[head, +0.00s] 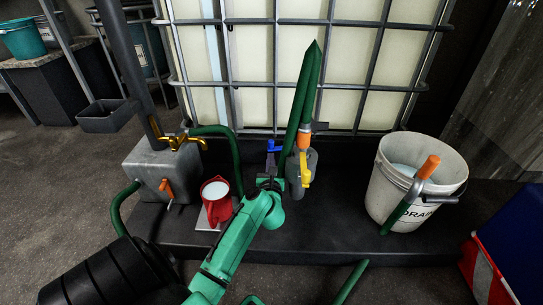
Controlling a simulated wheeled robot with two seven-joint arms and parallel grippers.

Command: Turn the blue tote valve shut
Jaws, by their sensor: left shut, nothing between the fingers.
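The blue valve handle (274,147) sits low at the front of the caged white tote (350,85), left of a thick green hose. My left gripper (270,165) is at the end of the green arm, just below and in front of the blue handle. Its jaws are shut with nothing between them. They look very close to the handle, but I cannot tell whether they touch it. The gripper hides the lower part of the blue valve. My right gripper is not in view.
A grey valve body with a yellow handle (306,171) stands close right of my left gripper. A red jug (216,208) of white liquid stands left. A white drain bucket (387,192) stands right on the black platform (320,232). A grey box (160,165) has brass taps (182,142).

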